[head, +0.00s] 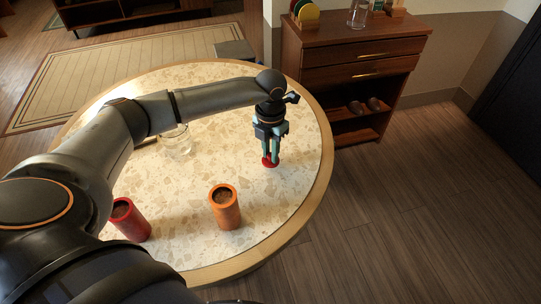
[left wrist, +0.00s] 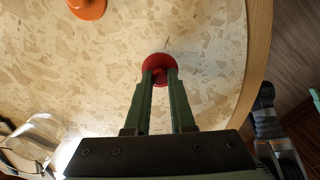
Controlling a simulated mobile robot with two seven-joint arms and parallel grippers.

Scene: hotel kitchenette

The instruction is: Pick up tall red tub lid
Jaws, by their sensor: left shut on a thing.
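The red lid (head: 270,161) is round with a knob, low over the right part of the round table. My left gripper (head: 271,154) points down and is shut on it. In the left wrist view the red lid (left wrist: 158,63) shows between and just beyond the closed fingers (left wrist: 160,78). I cannot tell whether it touches the tabletop. The red tub (head: 131,220) stands open at the near left of the table, with brown contents, partly behind my left arm. My right gripper is not in view.
An open orange tub (head: 225,207) with brown contents stands near the table's front. A clear glass vessel (head: 177,142) stands left of the gripper. The speckled tabletop (head: 215,85) is clear around the lid. A wooden cabinet (head: 345,52) stands beyond the table at right.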

